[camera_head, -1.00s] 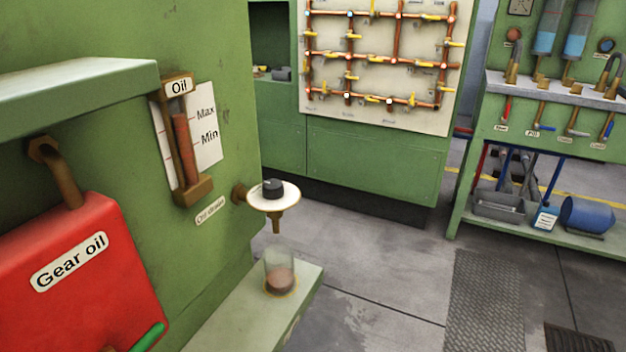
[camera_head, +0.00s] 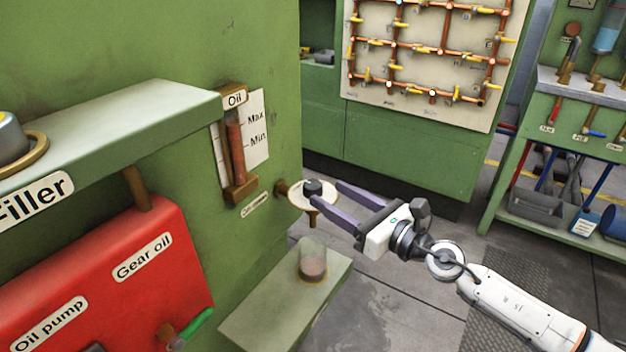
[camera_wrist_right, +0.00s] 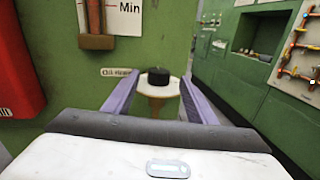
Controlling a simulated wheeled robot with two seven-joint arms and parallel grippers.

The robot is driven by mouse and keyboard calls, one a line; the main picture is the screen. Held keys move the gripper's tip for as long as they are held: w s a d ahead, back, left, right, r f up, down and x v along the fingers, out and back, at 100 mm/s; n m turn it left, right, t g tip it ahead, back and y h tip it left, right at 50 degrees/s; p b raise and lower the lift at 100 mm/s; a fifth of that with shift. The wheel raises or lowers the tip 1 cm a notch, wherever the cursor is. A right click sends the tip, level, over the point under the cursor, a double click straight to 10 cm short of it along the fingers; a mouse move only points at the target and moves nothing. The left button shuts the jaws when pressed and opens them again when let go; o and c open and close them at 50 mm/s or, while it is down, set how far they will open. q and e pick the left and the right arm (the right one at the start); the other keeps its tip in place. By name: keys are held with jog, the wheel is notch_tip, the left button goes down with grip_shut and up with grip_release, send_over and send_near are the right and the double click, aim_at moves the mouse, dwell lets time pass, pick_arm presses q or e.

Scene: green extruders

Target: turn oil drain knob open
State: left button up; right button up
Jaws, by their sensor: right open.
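The oil drain knob (camera_head: 313,187) is a small black cap on a round white disc (camera_head: 301,199), fixed by a brass pipe to the green machine wall. It also shows in the right wrist view (camera_wrist_right: 158,76), straight ahead between the fingers. My right gripper (camera_head: 326,197) is open, its two purple fingers reaching from the right toward the knob, one on each side of the disc. I cannot tell whether they touch it. A glass cup (camera_head: 312,260) with brown liquid stands below the drain spout. My left gripper is not in view.
A green ledge (camera_head: 270,318) holds the cup. The oil level gauge (camera_head: 237,150) is on the wall, left of the knob. A red gear oil tank (camera_head: 150,275) is at the lower left, below a green filler shelf (camera_head: 110,125). Open floor lies to the right.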

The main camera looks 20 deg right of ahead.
aim_at(320, 189)
jog(key=x, duration=0.6)
jog(key=shift+w+a, duration=0.15)
jog(key=shift+w, duration=0.15)
